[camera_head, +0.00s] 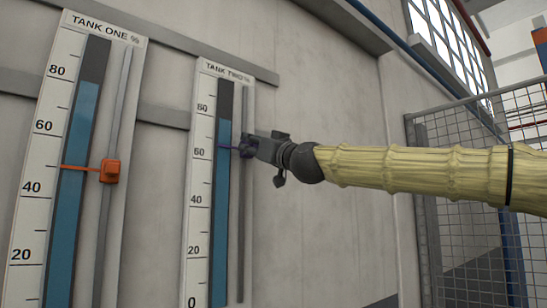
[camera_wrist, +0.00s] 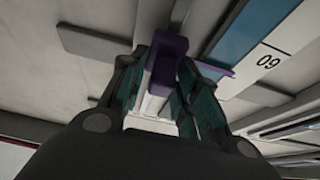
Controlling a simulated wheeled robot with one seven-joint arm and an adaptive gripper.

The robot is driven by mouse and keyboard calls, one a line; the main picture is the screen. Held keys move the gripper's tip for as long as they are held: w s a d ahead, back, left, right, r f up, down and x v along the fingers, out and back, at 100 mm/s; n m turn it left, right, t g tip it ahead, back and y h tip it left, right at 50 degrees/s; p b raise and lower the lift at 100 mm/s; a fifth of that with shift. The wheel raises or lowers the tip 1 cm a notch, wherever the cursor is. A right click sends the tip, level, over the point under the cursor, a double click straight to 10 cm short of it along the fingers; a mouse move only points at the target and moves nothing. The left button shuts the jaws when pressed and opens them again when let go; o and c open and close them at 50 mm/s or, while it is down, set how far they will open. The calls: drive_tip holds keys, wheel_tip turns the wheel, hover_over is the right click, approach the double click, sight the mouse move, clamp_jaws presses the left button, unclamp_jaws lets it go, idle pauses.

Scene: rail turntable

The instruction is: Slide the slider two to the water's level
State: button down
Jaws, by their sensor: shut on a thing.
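The tank two gauge (camera_head: 199,200) is a white board on the wall, with a blue water column (camera_head: 222,190) under a dark upper part. The water's top is in the mid seventies on its scale. Slider two (camera_head: 245,148) is purple, on a grey vertical rail, and its thin pointer crosses the column just above 60, below the water's top. My gripper (camera_head: 251,148) reaches in from the right and is shut on the slider, partly hiding it. In the wrist view the purple slider (camera_wrist: 167,60) sits between the two fingers (camera_wrist: 163,88), its pointer toward the 60 mark.
The tank one gauge (camera_head: 38,190) stands to the left, with an orange slider (camera_head: 110,171) whose pointer is between 40 and 60. A wire mesh fence (camera_head: 460,190) is at the right, beyond my arm.

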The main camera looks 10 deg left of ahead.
wheel_tip(320, 180, up, 8)
drive_tip(key=p, duration=0.2)
drive_tip(key=shift+f+p, duration=0.1)
drive_tip(key=shift+p, duration=0.2)
drive_tip(key=c, duration=1.3)
unclamp_jaws()
drive_tip(key=shift+c, duration=0.2)
drive_tip(key=shift+d, duration=0.1)
drive_tip(key=shift+f, duration=0.1)
drive_tip(key=v, duration=1.2)
drive_tip(key=shift+f, duration=0.1)
